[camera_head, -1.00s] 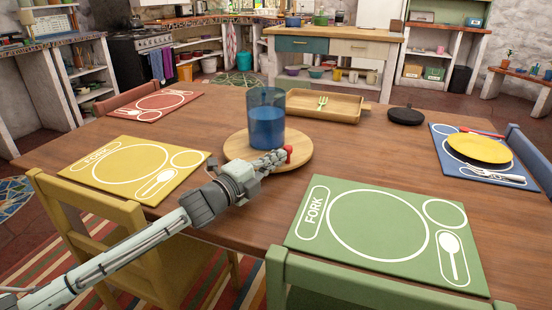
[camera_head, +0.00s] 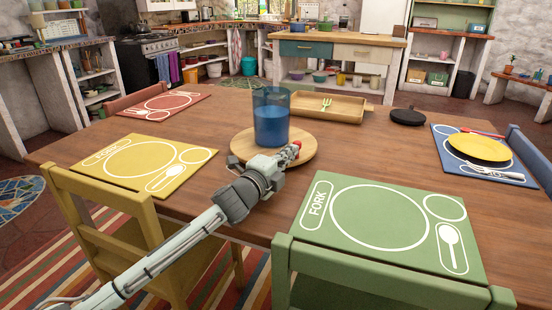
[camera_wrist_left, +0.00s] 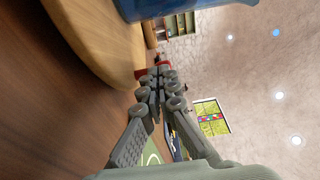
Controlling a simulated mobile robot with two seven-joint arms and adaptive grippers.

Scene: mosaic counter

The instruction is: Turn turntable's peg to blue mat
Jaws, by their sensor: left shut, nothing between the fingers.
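The round wooden turntable (camera_head: 246,158) carries a tall blue tumbler (camera_head: 271,118). Its small red peg (camera_head: 297,144) stands at the right edge, facing between the green mat and the back of the table. My left gripper (camera_head: 288,156) is shut and empty, with its fingertips right at the peg on the near side. In the left wrist view the shut fingertips (camera_wrist_left: 158,78) cover part of the red peg (camera_wrist_left: 140,74); whether they touch it is hard to tell. The blue mat (camera_head: 440,143) lies at the table's right side. My right gripper is not in view.
A yellow plate (camera_head: 480,148) and a fork lie on the blue mat. Green (camera_head: 320,228), yellow (camera_head: 110,170) and red (camera_head: 135,112) mats lie around the table. A wooden tray (camera_head: 345,105) and dark round trivet (camera_head: 407,117) sit behind. Table between turntable and blue mat is clear.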

